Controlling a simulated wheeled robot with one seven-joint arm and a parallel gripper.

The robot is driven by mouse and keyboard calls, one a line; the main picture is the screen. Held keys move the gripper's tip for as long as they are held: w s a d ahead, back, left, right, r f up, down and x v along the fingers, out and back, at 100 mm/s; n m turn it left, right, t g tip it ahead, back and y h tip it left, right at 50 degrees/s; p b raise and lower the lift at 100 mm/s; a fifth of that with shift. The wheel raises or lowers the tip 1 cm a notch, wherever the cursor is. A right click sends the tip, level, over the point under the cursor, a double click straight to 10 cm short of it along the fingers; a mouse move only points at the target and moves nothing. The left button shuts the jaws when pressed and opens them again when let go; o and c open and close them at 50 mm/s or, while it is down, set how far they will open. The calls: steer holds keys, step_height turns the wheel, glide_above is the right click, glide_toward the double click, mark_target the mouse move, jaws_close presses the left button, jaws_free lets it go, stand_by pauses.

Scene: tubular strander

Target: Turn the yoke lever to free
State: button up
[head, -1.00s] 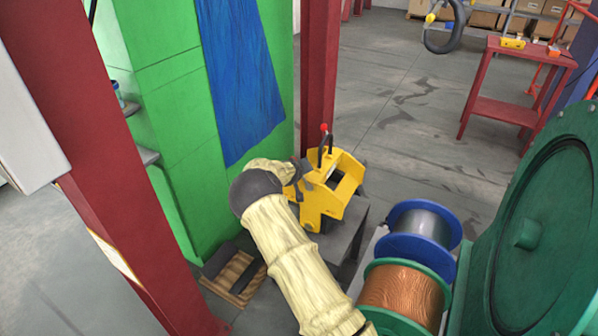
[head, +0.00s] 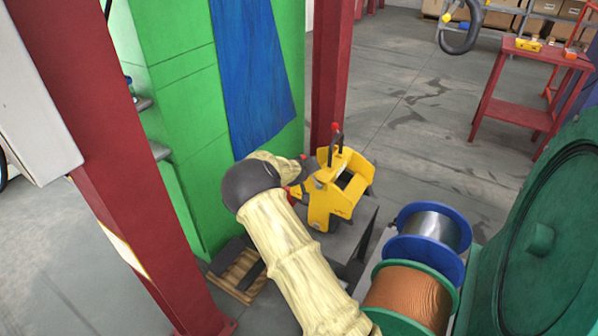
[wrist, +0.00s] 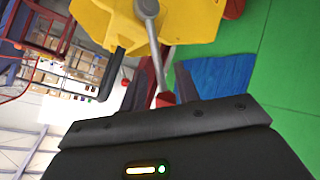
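The yellow yoke (head: 325,205) stands beyond the end of my arm in the head view. A dark upright handle with a red top (head: 334,148) rises from it. In the wrist view the yellow body (wrist: 185,25) fills the top. The yoke lever, a thin grey rod (wrist: 157,55), runs from a round grey pivot down to a red knob (wrist: 165,99). My gripper (wrist: 166,82) is open, with its dark fingers either side of the lever's knob end. Contact cannot be told. In the head view my wrist hides much of the gripper.
A blue-flanged spool (head: 430,232) and a copper wire spool (head: 408,294) lie right of my arm, beside a large green disc (head: 545,225). A red post (head: 330,75) and green cabinet (head: 180,100) stand behind and left. Open floor (head: 410,120) lies beyond the yoke.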

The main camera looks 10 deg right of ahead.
steer(key=v, duration=1.2)
steer(key=shift+s+r, duration=0.15)
steer(key=shift+s, duration=0.1)
steer(key=shift+w+a, duration=0.1)
